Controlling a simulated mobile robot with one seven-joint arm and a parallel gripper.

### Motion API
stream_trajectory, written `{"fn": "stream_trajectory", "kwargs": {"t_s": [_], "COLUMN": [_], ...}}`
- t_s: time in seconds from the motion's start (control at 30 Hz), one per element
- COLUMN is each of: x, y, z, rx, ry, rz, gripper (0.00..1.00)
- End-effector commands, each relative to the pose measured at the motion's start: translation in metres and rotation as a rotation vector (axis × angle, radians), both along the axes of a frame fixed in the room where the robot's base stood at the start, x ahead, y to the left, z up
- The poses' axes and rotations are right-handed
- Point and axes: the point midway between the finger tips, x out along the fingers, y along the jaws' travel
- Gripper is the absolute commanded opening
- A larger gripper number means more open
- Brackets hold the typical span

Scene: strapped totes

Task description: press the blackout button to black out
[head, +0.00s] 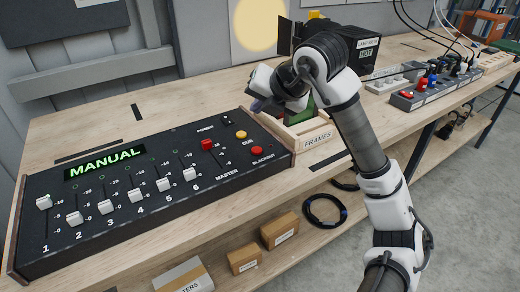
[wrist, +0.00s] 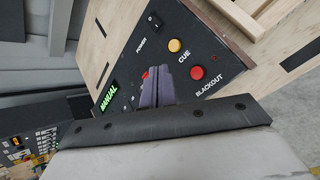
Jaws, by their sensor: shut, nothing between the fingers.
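The black lighting console (head: 120,205) lies on the wooden bench, with a green MANUAL display (head: 105,162). The red round BLACKOUT button (head: 257,150) is at its right end, below the yellow CUE button (head: 240,135). In the wrist view the BLACKOUT button (wrist: 197,72) shows just right of my fingertips, and the CUE button (wrist: 175,45) shows beyond them. My gripper (head: 257,104) is shut and empty, its purple-grey fingers (wrist: 164,75) over the console's right end. The fingers partly cover the red MASTER fader in the wrist view. Fingertip height above the panel is hard to judge.
A wooden FRAMES box (head: 318,138) stands just right of the console, behind my gripper. A black lamp (head: 345,45) stands further back. White numbered faders (head: 163,184) line the console's front. Boxes and a coiled cable (head: 325,210) lie on the lower shelf.

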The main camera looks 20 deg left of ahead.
Motion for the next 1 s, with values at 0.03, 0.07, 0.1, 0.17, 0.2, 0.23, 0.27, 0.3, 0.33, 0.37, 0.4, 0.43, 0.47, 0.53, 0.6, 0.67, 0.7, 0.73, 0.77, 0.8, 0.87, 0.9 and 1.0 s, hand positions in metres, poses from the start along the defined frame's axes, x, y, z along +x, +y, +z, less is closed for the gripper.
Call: {"fn": "stream_trajectory", "kwargs": {"t_s": [0.03, 0.07, 0.1, 0.17, 0.2, 0.23, 0.27, 0.3, 0.33, 0.37, 0.4, 0.43, 0.47, 0.53, 0.6, 0.67, 0.7, 0.73, 0.77, 0.8, 0.87, 0.9, 1.0], "x": [0.0, 0.0, 0.0, 0.0, 0.0, 0.0, 0.0, 0.0, 0.0, 0.0, 0.0, 0.0, 0.0, -0.001, -0.001, -0.001, -0.001, -0.001, -0.001, -0.001, -0.001, 0.0, 0.0], "y": [0.0, 0.0, 0.0, 0.0, 0.0, 0.0, 0.0, 0.0, 0.0, 0.001, 0.001, 0.001, 0.001, 0.001, 0.001, 0.001, 0.001, 0.001, 0.001, 0.001, 0.0, 0.0, 0.0], "z": [0.0, 0.0, 0.0, 0.0, -0.001, -0.002, -0.003, -0.005, -0.007, -0.009, -0.012, -0.015, -0.018, -0.027, -0.036, -0.045, -0.051, -0.056, -0.061, -0.066, -0.075, -0.08, -0.087], "rx": [0.001, 0.0, 0.0, 0.001, 0.001, 0.001, 0.001, 0.001, 0.002, 0.002, 0.002, 0.002, 0.003, 0.003, 0.003, 0.003, 0.003, 0.003, 0.002, 0.003, 0.001, 0.001, 0.001], "ry": [0.0, -0.001, -0.001, -0.001, -0.001, -0.001, -0.001, 0.0, 0.0, 0.0, 0.0, 0.001, 0.001, 0.001, 0.002, 0.002, 0.002, 0.002, 0.003, 0.003, 0.0, -0.001, -0.001], "rz": [0.001, 0.001, 0.001, 0.002, 0.002, 0.002, 0.002, 0.002, 0.003, 0.003, 0.003, 0.002, 0.003, 0.003, 0.003, 0.002, 0.002, 0.003, 0.004, 0.004, 0.003, 0.002, 0.002], "gripper": [0.0, 0.0, 0.0, 0.0, 0.0, 0.0, 0.0, 0.0, 0.0, 0.0, 0.0, 0.0, 0.0, 0.0, 0.0, 0.0, 0.0, 0.0, 0.0, 0.0, 0.0, 0.0, 0.0]}}
